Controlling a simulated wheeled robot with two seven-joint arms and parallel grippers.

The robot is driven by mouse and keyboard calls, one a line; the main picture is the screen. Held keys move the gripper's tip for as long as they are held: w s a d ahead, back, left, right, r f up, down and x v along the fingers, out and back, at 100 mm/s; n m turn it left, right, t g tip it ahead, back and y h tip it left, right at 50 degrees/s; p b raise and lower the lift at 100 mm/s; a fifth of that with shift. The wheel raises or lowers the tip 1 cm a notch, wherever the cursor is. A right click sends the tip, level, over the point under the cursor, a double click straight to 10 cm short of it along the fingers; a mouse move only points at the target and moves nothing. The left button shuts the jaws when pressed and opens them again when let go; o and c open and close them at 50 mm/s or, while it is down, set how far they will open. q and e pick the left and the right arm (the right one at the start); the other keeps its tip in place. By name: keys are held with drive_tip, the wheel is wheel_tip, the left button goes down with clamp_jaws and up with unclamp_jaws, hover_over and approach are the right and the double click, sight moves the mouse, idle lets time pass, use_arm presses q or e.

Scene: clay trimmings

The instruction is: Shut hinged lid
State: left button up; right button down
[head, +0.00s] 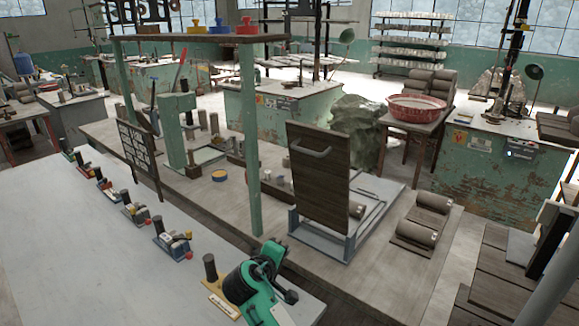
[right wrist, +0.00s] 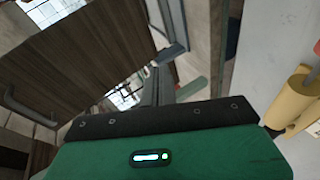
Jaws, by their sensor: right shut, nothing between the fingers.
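The hinged lid (head: 318,185) is a dark wooden panel with a grey bar handle (head: 311,151). In the head view it stands open, nearly upright, on a low blue-grey frame (head: 322,246). In the right wrist view the lid's planked face (right wrist: 85,60) fills the upper left, with its handle (right wrist: 24,108) at the left edge. My right gripper (right wrist: 162,85) shows there behind its green and black housing, its grey fingers shut and empty. It is close beside the lid; I cannot tell whether they touch. My left gripper is in neither view.
A green post (head: 249,140) stands left of the lid. Dark rolls (head: 416,236) lie right of the frame. Yellow cylinders (right wrist: 300,100) show right in the wrist view.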

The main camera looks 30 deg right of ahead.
drive_tip(key=w+r+h, duration=0.3)
drive_tip(key=w+r, duration=0.3)
drive_tip(key=r, duration=0.4)
drive_tip(key=h, duration=0.5)
approach(296, 126)
drive_tip(key=p+x, duration=0.3)
drive_tip(key=p, duration=0.1)
drive_tip(key=p+x, duration=0.1)
drive_tip(key=x, duration=0.1)
drive_tip(key=shift+d+r+p, duration=0.2)
drive_tip(key=shift+r+p, duration=0.15)
drive_tip(key=shift+p, duration=0.05)
drive_tip(key=shift+w+d+f, duration=0.1)
drive_tip(key=shift+w+d, duration=0.2)
drive_tip(key=shift+d, duration=0.35)
drive_tip(key=shift+d+p, duration=0.1)
drive_tip(key=shift+p, duration=0.2)
